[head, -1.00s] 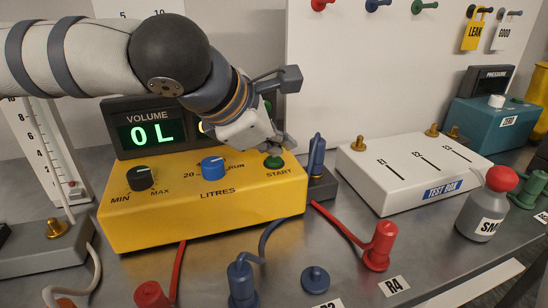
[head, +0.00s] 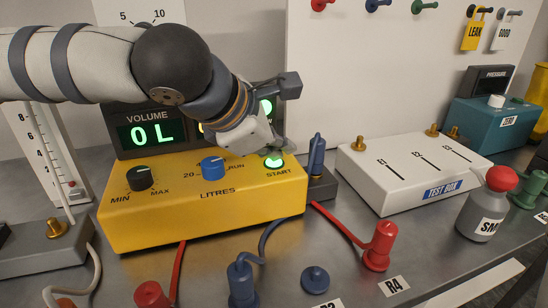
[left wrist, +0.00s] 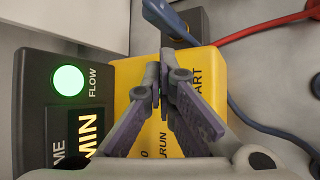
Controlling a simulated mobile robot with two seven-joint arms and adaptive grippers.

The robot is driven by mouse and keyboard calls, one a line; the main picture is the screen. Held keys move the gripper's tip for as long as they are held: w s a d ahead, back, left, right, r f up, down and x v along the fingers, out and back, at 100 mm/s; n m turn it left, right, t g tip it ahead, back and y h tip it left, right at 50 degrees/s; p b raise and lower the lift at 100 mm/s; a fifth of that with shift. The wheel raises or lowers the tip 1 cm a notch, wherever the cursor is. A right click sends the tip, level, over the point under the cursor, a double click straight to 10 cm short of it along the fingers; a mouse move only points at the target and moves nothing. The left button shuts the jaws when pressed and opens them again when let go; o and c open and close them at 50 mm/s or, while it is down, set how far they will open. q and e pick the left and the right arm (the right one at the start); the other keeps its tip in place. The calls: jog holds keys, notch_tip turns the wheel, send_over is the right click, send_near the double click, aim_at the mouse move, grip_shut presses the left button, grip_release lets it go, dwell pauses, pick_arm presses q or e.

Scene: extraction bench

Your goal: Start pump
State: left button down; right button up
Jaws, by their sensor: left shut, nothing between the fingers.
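The yellow pump (head: 215,215) stands on the bench with MIN–MAX knob (head: 140,179), blue LITRES knob (head: 213,165) and START button (head: 274,162). The button glows bright green. The dark display unit (head: 112,115) behind it reads VOLUME 0 L. Its green FLOW lamp (left wrist: 68,80) is lit in the left wrist view. My left gripper (head: 280,146) is shut and empty, its tips just above and behind the START button; I cannot tell if they touch it. In the left wrist view the closed fingers (left wrist: 165,58) cover the button. My right gripper is not in view.
A blue clip-like handle (head: 317,155) stands just right of the pump. The white test box (head: 410,172) and a red-capped bottle (head: 485,205) stand to the right.

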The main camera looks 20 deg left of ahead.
aim_at(277, 163)
pick_arm(q)
jog(key=shift+r, duration=0.85)
jog(key=shift+r, duration=2.5)
